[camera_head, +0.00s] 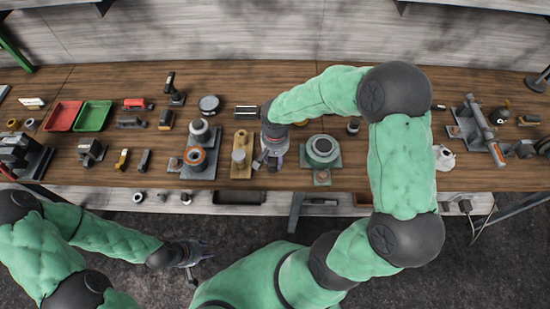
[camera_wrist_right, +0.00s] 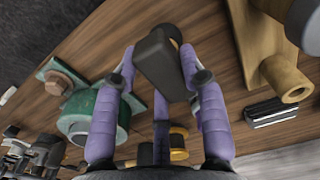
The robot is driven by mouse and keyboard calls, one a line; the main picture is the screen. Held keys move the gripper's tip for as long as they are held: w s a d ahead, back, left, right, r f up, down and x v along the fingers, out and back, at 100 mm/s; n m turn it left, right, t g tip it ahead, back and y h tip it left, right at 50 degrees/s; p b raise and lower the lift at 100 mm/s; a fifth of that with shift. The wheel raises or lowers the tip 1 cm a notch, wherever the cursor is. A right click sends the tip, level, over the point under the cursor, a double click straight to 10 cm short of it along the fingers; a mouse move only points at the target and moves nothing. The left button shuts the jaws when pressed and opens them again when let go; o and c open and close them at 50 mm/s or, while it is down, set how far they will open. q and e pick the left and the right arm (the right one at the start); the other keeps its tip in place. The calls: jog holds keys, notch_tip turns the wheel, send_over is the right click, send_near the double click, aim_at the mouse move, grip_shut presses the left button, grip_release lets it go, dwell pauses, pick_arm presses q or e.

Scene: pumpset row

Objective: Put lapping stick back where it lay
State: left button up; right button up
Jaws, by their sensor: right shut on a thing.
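My right gripper (camera_head: 272,158) is over the middle of the bench, between the wooden block with a brass fitting and the green round pump part. In the right wrist view the gripper (camera_wrist_right: 160,75) is shut on a dark, blocky stick-like thing (camera_wrist_right: 160,58), which I take to be the lapping stick. It is held tilted between the purple fingers, above the wood top. In the head view it is mostly hidden by the hand. My left gripper (camera_head: 193,256) hangs in front of the bench, away from it, its fingers apart and empty.
The wooden block (camera_head: 241,158) stands just left of the right hand, the green pump part (camera_head: 322,152) just right. A grey pump unit (camera_head: 198,155) is further left. Red (camera_head: 64,116) and green trays (camera_head: 93,116) sit left.

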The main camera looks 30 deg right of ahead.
jog(key=shift+f, duration=0.15)
jog(key=o, duration=1.2)
jog(key=shift+o, duration=0.2)
notch_tip(320, 180, up, 12)
jog(key=p, duration=0.2)
